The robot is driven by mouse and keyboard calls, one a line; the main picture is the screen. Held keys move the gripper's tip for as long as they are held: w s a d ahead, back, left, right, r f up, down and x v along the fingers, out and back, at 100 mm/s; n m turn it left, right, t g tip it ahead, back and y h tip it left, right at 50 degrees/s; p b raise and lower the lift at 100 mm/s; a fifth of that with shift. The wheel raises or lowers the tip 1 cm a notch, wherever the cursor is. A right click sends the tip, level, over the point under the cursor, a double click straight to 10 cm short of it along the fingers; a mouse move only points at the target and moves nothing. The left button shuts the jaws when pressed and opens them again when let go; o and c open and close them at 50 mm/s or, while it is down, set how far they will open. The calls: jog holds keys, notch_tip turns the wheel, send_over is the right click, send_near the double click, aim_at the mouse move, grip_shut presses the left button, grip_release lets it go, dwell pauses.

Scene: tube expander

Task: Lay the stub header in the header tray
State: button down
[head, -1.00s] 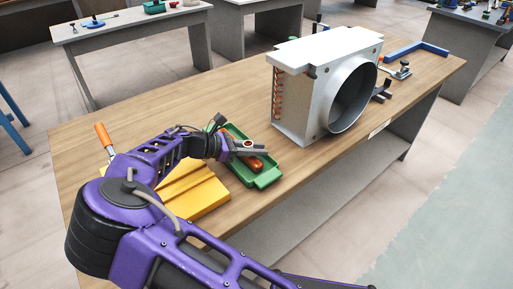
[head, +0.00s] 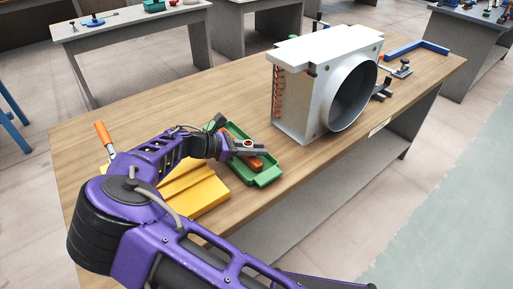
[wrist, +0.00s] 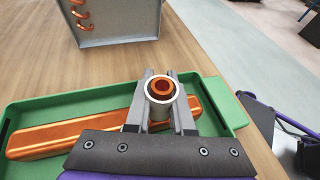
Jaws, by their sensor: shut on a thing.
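The stub header is a copper-orange bar (wrist: 60,138) with a short upright stub, whose round ringed mouth (wrist: 160,88) faces the wrist camera. My gripper (wrist: 159,100) is shut on the stub, with a grey finger on each side. The bar runs slantwise below the fingers, inside the outline of the green header tray (wrist: 230,112). I cannot tell whether the bar touches the tray floor. In the head view my gripper (head: 250,149) is over the tray (head: 268,180), and part of the bar shows beneath it. The fingers and palm hide the bar's middle.
A white finned unit with a large round duct (head: 312,90) stands just beyond the tray. A yellow grooved block (head: 200,193) lies left of the tray, near an orange-handled tool (head: 104,134). A blue angle piece (head: 420,46) lies at the far right. The back left tabletop is clear.

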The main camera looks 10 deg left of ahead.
jog(key=c, duration=0.7)
grip_release()
notch_tip(320, 180, up, 8)
jog(key=p, duration=0.4)
jog(key=shift+r, duration=0.25)
dwell(0.5)
